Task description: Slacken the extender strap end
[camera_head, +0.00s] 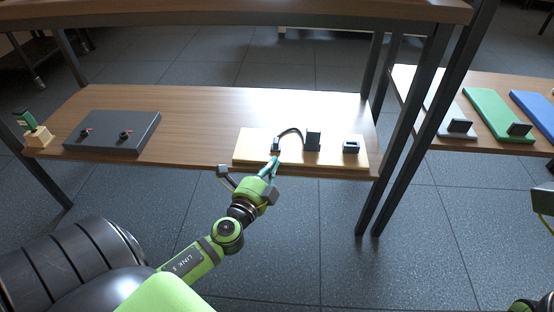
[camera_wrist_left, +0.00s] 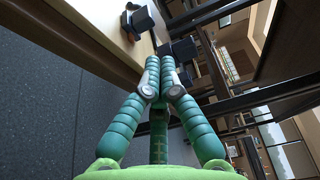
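A pale wooden board (camera_head: 245,148) lies near the front edge of the brown shelf. On it a black strap (camera_head: 290,132) arches from a small dark end piece (camera_head: 276,146) at the left to an upright dark block (camera_head: 313,139). A separate dark block (camera_head: 351,147) sits at the board's right. My left gripper (camera_head: 275,160) reaches up from the front, its fingertips at the small end piece. In the left wrist view the green fingers (camera_wrist_left: 160,62) converge closely, with a dark block (camera_wrist_left: 183,49) just past them. Whether they grip anything is unclear. My right gripper's fingers are out of view.
A grey box with red-marked fittings (camera_head: 112,132) and a small wooden block holding a green piece (camera_head: 38,137) stand at the left. Dark posts (camera_head: 400,140) rise at the right. Another table holds a green panel (camera_head: 492,108). The shelf between grey box and board is clear.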

